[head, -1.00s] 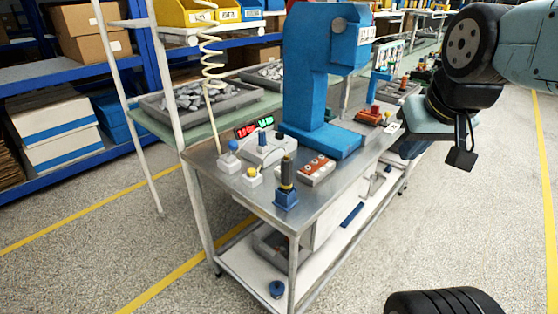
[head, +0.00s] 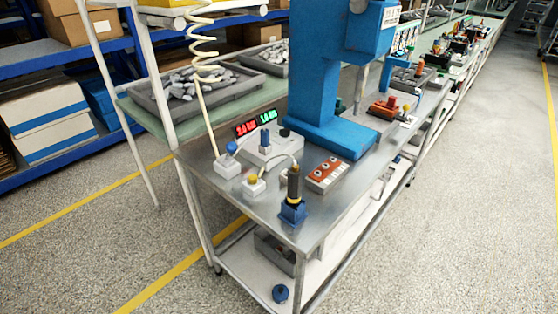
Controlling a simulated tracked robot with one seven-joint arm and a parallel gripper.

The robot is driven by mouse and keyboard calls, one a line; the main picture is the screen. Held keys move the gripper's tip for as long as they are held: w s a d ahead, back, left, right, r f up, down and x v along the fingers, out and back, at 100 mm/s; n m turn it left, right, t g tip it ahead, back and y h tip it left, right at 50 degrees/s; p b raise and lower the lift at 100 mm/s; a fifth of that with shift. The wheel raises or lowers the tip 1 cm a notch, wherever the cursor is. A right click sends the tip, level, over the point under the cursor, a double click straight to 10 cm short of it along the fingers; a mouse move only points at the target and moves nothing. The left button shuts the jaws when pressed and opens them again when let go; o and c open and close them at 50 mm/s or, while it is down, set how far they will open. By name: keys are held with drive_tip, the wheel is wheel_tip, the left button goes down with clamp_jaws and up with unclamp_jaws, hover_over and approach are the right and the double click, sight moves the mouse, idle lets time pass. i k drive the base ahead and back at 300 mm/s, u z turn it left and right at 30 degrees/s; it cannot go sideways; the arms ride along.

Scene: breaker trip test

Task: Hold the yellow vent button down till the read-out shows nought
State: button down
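The yellow vent button (head: 253,179) sits on a small white box near the left end of the steel bench (head: 330,208). Nothing covers or touches the button from above. The digital read-out (head: 256,122) stands behind it, with a red figure on the left and a green one on the right. Both are lit, but too small to read surely. A blue-topped button (head: 231,148) on another white box stands to the left of the yellow one. My gripper is not in view.
A tall blue press (head: 318,90) stands on the bench behind the buttons. A black and yellow cylinder in a blue holder (head: 293,208) and a box with an orange top (head: 326,173) stand to the right. A pale coiled hose (head: 205,60) hangs at left.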

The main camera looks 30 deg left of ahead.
sight(253, 179)
drive_tip(key=u, duration=0.15)
drive_tip(key=k, duration=1.35)
drive_tip(key=u, duration=0.7)
drive_tip(key=i, duration=1)
drive_tip(key=z, duration=0.05)
